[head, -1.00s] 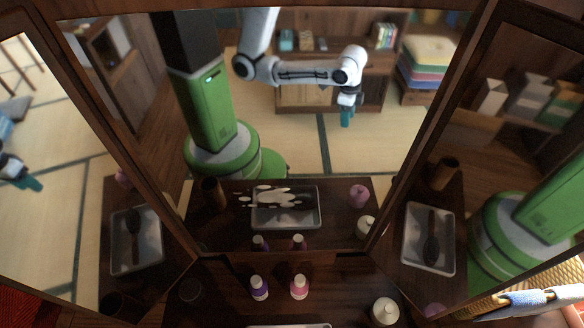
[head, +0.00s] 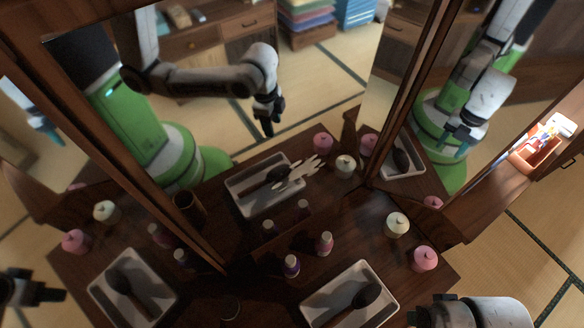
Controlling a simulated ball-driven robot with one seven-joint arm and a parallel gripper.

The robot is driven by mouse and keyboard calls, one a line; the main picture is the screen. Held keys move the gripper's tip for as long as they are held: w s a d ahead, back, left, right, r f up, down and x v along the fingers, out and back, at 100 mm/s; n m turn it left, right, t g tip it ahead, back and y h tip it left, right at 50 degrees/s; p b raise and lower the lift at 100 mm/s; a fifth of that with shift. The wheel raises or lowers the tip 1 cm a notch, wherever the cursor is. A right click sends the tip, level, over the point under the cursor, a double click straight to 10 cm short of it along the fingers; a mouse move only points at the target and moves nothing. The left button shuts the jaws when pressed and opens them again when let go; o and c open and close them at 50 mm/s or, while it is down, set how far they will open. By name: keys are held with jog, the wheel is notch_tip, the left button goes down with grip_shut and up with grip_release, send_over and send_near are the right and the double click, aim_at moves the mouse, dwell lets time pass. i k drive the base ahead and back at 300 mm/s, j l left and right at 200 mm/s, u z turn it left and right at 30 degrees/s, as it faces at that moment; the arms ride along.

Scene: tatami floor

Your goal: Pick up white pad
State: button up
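I cannot pick out a white pad for sure. An orange-red container (head: 535,147) at the right holds white and blue items too small to identify.
The dark table holds a pale tray (head: 388,318) with a dark brush-like tool (head: 366,295), a purple bottle (head: 291,266), a pink bottle (head: 324,244), a white jar (head: 396,224) and a pink jar (head: 424,258). Mirror panels (head: 205,110) stand behind. Tatami floor (head: 500,235) is open at right.

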aim_at(568, 128)
jog(key=i+l, duration=0.15)
jog(key=l, duration=0.25)
jog(key=i+l+u, duration=0.1)
jog(key=l, duration=0.35)
jog(key=i+l, duration=0.15)
jog(key=l, duration=0.3)
jog(key=i+l+u, duration=0.15)
jog(key=l, duration=0.7)
jog(key=i+l+u, duration=0.1)
jog(key=l, duration=0.35)
jog(key=i+l, duration=0.2)
jog(key=i, duration=0.25)
jog(key=i+l, duration=0.2)
jog(key=i, duration=0.25)
jog(key=u, duration=0.05)
